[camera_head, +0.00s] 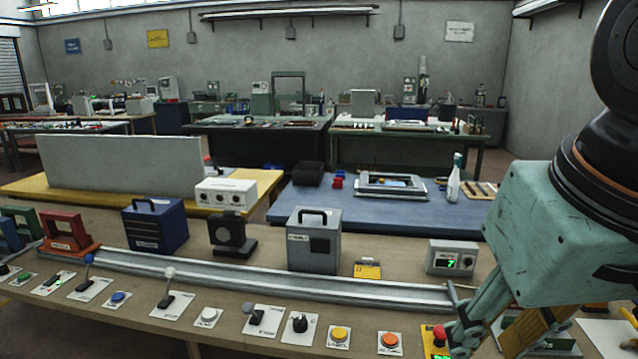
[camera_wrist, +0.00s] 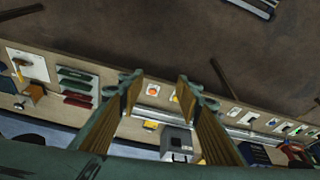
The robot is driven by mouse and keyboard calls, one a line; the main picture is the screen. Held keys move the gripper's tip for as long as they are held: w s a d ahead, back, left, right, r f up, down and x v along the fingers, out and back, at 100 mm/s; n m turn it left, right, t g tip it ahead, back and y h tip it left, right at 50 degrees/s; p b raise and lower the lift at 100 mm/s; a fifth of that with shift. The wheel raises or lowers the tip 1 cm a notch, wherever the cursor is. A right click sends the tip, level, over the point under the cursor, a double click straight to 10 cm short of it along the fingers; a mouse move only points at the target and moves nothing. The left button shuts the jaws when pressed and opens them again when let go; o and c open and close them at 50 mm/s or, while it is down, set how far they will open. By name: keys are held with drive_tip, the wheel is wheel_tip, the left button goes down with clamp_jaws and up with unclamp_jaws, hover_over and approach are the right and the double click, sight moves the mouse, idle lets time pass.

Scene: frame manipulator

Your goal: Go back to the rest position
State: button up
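My gripper (camera_head: 488,340) is at the lower right of the head view, pointing down over the right end of the workbench (camera_head: 240,330). Its green body and part of my dark arm fill the right edge. In the wrist view the two fingers of my gripper (camera_wrist: 158,84) are spread apart with nothing held between them. The bench lies below, seen through the gap. The fingertips partly overlap the red button (camera_head: 439,333) in the head view; I cannot tell how high they are above it.
Several levers and buttons, including a yellow button (camera_head: 340,334) and an orange button (camera_head: 389,340), line the bench front. Behind a metal rail (camera_head: 270,279) stand a grey box (camera_head: 314,250), a blue box (camera_head: 155,226) and a digital display (camera_head: 452,258). A blue-topped table (camera_head: 340,207) stands beyond.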

drive_tip(key=shift+s+d+f, duration=0.15)
drive_tip(key=shift+s+f, duration=0.05)
drive_tip(key=shift+s, duration=0.6)
drive_tip(key=shift+s+d+f, duration=0.2)
drive_tip(key=shift+s, duration=0.6)
drive_tip(key=shift+s+d+f, duration=0.15)
drive_tip(key=shift+s+f, duration=0.05)
drive_tip(key=shift+s, duration=0.6)
